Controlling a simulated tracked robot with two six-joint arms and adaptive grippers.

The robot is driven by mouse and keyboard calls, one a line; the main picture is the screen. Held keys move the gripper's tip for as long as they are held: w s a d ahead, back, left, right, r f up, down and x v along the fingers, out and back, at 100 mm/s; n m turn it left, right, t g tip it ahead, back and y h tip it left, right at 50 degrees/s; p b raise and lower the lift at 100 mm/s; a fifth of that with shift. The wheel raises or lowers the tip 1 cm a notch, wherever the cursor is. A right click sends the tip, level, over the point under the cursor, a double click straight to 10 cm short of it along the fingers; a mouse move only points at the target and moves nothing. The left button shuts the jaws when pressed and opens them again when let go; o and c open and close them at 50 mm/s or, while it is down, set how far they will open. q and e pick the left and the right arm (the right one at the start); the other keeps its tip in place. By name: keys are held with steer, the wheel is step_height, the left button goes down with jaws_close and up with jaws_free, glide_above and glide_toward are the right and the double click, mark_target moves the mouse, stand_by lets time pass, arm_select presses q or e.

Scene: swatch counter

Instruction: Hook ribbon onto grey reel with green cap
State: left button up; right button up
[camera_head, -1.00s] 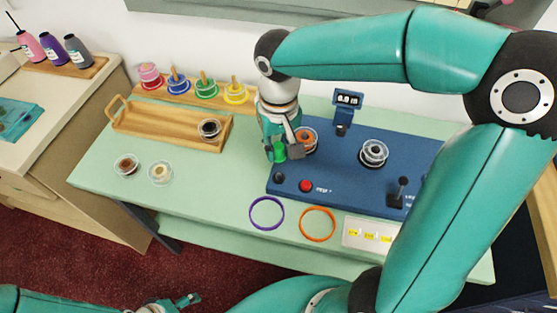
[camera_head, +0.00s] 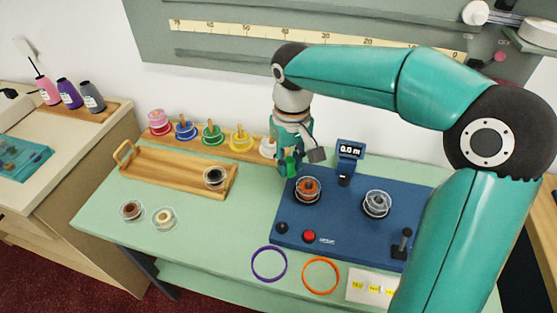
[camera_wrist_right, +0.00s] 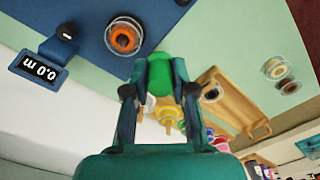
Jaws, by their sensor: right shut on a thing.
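My right gripper (camera_head: 300,158) is shut on a small green piece (camera_head: 291,166), behind and to the left of the orange-cored reel on the blue machine. In the right wrist view the green piece (camera_wrist_right: 160,76) sits between the fingers; its lower end is partly hidden. The orange-cored clear reel (camera_head: 308,189) is on the machine's left spindle. A clear reel with a grey core (camera_head: 377,204) is on the right spindle, apart from my gripper. I cannot make out a loose ribbon end. My left gripper is not in view.
The blue machine (camera_head: 340,225) has a red button, a lever and a display (camera_head: 350,150). A wooden tray (camera_head: 150,185) holds a dark reel. A rack of coloured reels stands behind. Purple (camera_head: 269,264) and orange (camera_head: 321,275) rings lie in front. The left counter is partly clear.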

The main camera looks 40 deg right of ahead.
steer(key=m, duration=0.2)
glide_above(310, 194)
step_height(310, 194, down, 4)
steer(key=shift+f, duration=0.2)
step_height(310, 194, down, 5)
steer(key=b, duration=0.4)
steer(key=shift+r, duration=0.15)
steer(key=shift+f+b, duration=0.55)
stand_by(1.1)
steer(key=shift+r+p, duration=2.2)
steer(key=shift+r, duration=0.4)
steer(key=shift+f, duration=0.1)
